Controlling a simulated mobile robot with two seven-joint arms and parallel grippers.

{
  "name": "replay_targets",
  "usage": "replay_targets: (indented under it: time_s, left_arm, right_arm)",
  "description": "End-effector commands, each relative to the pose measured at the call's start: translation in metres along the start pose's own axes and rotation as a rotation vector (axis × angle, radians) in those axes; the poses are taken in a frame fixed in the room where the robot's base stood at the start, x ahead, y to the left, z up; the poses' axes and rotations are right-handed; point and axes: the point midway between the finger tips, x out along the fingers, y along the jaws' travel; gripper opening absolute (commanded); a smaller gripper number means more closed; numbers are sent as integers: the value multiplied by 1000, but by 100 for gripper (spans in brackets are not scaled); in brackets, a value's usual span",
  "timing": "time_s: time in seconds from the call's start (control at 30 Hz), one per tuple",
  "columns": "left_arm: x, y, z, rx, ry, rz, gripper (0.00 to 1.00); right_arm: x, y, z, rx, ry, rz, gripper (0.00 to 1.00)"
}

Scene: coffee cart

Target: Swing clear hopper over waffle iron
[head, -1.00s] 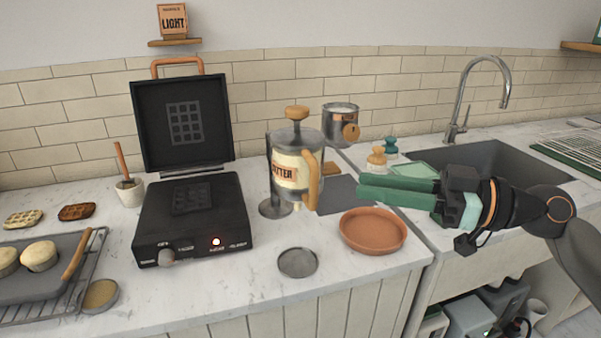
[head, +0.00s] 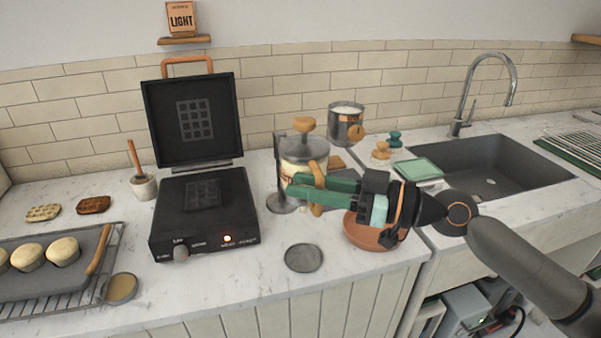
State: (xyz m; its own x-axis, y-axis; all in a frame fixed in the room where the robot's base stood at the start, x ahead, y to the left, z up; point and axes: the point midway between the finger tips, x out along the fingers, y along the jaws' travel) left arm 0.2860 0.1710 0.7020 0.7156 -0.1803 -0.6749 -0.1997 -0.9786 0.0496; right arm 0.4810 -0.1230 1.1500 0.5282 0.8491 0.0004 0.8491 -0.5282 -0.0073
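The clear hopper (head: 299,158) has a batter label, a wooden knob on its lid and a wooden handle (head: 319,172) on its right side. It stands on a post and round base, to the right of the waffle iron. The waffle iron (head: 205,205) is black, with its lid (head: 195,122) raised and its lower plate bare. My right gripper (head: 300,189) has its green fingers at the hopper's handle, covering part of the label. Whether they close on the handle is not clear. My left gripper is not in view.
A terracotta dish (head: 362,232) lies partly hidden under my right gripper. A grey disc (head: 303,258) lies on the front counter. A pot with a brush (head: 143,186) stands left of the iron. A tray rack (head: 72,262) is at far left, the sink (head: 490,170) at right.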

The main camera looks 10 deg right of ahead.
Motion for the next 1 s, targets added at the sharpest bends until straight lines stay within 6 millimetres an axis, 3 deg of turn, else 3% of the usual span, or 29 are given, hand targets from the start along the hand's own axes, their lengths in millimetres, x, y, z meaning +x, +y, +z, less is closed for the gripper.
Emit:
replay_targets:
  time_s: [0.17, 0.47, 0.73, 1.0]
  left_arm:
    - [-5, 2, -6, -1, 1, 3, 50]
    - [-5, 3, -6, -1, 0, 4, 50]
    - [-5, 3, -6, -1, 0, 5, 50]
    - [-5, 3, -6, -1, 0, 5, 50]
  right_arm:
    - [11, 0, -1, -1, 0, 0, 29]
    - [13, 0, 0, -2, 0, 0, 29]
    - [12, 0, 0, -1, -1, 0, 0]
    - [12, 0, 0, -2, -1, 0, 0]
